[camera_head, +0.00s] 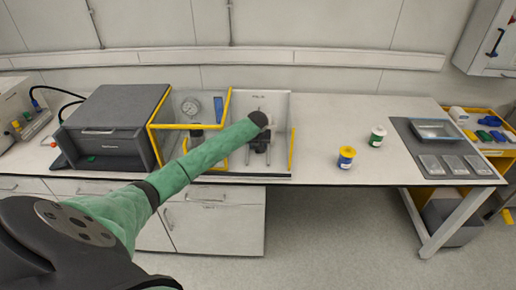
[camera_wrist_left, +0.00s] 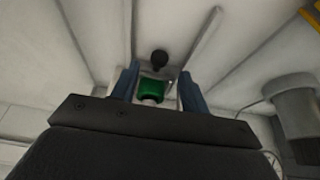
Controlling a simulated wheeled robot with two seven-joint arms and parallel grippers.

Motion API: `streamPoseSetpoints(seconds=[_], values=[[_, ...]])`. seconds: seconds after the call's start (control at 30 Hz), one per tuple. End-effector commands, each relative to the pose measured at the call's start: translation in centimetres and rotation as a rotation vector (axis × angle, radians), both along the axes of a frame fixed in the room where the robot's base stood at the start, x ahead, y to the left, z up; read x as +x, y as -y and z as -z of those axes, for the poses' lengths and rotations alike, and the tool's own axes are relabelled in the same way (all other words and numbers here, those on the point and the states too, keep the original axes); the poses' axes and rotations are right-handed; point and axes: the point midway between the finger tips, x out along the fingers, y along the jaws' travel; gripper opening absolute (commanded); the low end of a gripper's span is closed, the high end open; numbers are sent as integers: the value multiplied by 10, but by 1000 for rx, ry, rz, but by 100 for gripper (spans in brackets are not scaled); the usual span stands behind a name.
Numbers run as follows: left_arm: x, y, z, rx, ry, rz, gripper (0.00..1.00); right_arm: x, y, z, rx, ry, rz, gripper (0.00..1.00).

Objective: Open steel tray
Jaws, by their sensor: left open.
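The steel tray (camera_head: 435,139) sits on a dark grey mat at the right end of the bench in the head view. It is a shiny shallow rectangle; I cannot tell whether a lid covers it. My left arm reaches across the picture to a dark round end (camera_head: 259,119) in front of the clear-walled enclosure, far left of the tray. In the left wrist view my left gripper (camera_wrist_left: 158,88) has two blue fingers standing apart. A green object (camera_wrist_left: 152,90) shows between them; I cannot tell whether it touches them. My right gripper is out of view.
Three small metal plates (camera_head: 455,165) lie in front of the tray. A yellow-lidded jar (camera_head: 346,158) and a green-lidded jar (camera_head: 377,137) stand left of the mat. A grey machine (camera_head: 112,122) and yellow-edged enclosure (camera_head: 291,145) fill the bench's left half.

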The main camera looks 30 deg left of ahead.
Motion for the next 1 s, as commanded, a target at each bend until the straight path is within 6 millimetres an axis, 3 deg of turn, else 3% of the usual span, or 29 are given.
streamPoseSetpoints(seconds=[0.13,0.4,0.73,0.97,1.0], values=[[7,-4,17,1,-2,1,45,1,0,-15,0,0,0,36],[15,-8,40,1,0,2,45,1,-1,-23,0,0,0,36],[16,-9,44,2,0,3,45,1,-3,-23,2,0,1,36],[16,-9,43,2,0,3,0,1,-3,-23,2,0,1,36],[16,-9,43,2,0,3,0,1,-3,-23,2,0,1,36]])
